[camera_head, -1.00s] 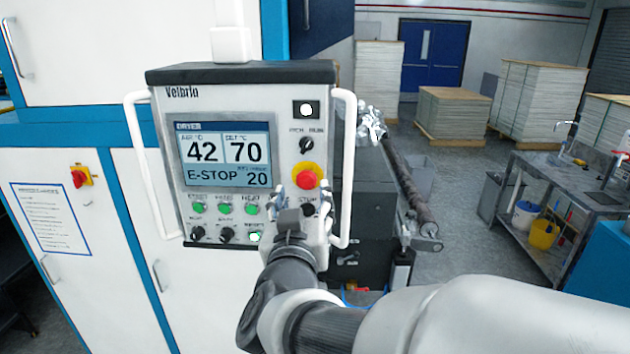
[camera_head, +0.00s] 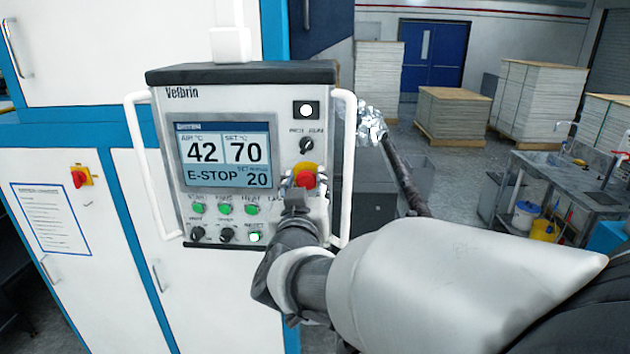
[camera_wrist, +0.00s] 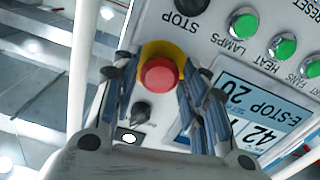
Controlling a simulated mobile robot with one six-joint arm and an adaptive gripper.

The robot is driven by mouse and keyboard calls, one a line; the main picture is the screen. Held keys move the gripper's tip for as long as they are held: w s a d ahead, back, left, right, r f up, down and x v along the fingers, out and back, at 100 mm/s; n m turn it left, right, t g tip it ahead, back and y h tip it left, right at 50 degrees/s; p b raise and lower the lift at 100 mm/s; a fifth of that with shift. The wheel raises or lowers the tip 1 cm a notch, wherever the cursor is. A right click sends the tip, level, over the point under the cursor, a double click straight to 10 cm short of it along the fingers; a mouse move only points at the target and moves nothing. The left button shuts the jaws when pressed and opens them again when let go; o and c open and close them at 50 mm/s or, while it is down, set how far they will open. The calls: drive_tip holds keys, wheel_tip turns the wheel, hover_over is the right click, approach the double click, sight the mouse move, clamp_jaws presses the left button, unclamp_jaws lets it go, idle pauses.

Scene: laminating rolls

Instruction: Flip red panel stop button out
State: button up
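The red mushroom stop button (camera_head: 306,180) with its yellow collar sits on the right side of the grey control panel (camera_head: 175,112). The panel's screen (camera_head: 226,154) reads E-STOP. In the wrist view the red button (camera_wrist: 158,76) lies between the two fingers of my gripper (camera_wrist: 163,82), one on each side. Depth contact cannot be told.
Several green buttons (camera_head: 224,209) and black knobs are lower left. White handle bars (camera_head: 344,170) flank the panel. A steel table (camera_head: 580,195) stands far right.

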clamp_jaws()
idle(0.3)
drive_tip(key=shift+s+f, duration=0.1)
drive_tip(key=shift+s, duration=0.35)
unclamp_jaws()
drive_tip(key=o, duration=0.3)
drive_tip(key=shift+s, duration=0.2)
drive_tip(key=shift+o, duration=0.7)
drive_tip(key=shift+w, duration=0.1)
drive_tip(key=s, duration=1.2)
drive_tip(key=shift+a, duration=0.2)
